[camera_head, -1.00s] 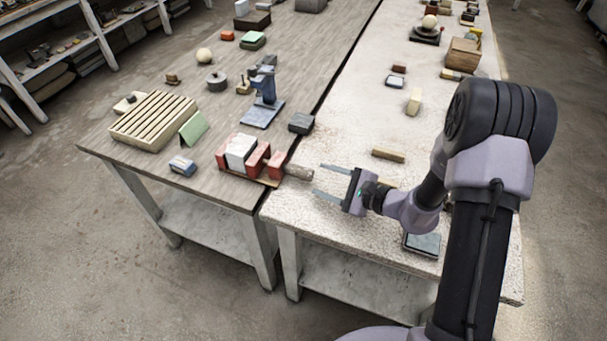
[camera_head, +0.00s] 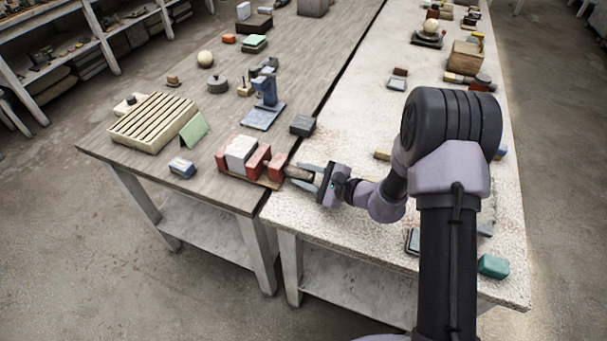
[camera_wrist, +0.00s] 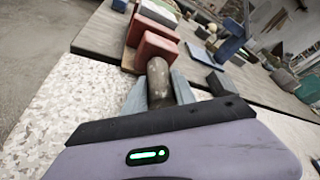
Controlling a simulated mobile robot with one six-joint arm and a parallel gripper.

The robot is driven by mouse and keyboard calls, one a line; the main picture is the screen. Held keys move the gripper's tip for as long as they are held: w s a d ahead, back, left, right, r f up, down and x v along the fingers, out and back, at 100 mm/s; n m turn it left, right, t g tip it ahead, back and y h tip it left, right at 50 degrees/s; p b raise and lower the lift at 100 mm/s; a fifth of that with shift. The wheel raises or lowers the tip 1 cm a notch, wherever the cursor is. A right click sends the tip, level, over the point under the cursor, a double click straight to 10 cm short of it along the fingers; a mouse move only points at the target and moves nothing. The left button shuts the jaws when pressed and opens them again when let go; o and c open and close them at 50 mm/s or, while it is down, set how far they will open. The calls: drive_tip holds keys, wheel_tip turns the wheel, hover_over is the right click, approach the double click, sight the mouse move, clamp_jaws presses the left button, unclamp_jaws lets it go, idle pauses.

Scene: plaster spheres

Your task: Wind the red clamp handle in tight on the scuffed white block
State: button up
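The scuffed white block (camera_head: 239,152) sits between red clamp jaws (camera_head: 257,161) on a thin base near the front corner of the left table. A worn grey-brown round handle (camera_head: 298,172) sticks out to the right of the clamp; its surface does not look red. My gripper (camera_head: 308,177) is at this handle, with one finger on each side. The wrist view shows the handle (camera_wrist: 159,82) between the two grey fingers (camera_wrist: 160,94), pointing at the red jaw (camera_wrist: 156,49). The fingers lie close along it; whether they press on it I cannot tell.
A dark block (camera_head: 302,125) and a blue stand (camera_head: 264,105) are behind the clamp. A small blue-white block (camera_head: 181,168) and a slatted cream block (camera_head: 152,121) are to its left. The pale table (camera_head: 300,225) is clear in front of my gripper.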

drive_tip(key=shift+p, duration=0.3)
clamp_jaws()
drive_tip(key=shift+r+m+g+p, duration=0.15)
drive_tip(key=shift+m+g+p, duration=0.25)
drive_tip(key=shift+m+p, duration=0.15)
drive_tip(key=shift+m+g+p, duration=0.6)
drive_tip(key=shift+m+p, duration=0.25)
drive_tip(key=shift+p, duration=0.25)
drive_tip(key=m+g+p, duration=0.2)
drive_tip(key=m, duration=0.1)
drive_tip(key=shift+w+y, duration=0.1)
drive_tip(key=shift+y, duration=0.3)
drive_tip(key=m+g, duration=0.1)
drive_tip(key=m+g+y, duration=0.1)
drive_tip(key=m, duration=0.1)
drive_tip(key=shift+d+f, duration=0.1)
drive_tip(key=shift+f, duration=0.15)
drive_tip(key=shift+m+g+y+b, duration=0.65)
drive_tip(key=shift+m+g, duration=0.25)
drive_tip(key=shift+m, duration=0.6)
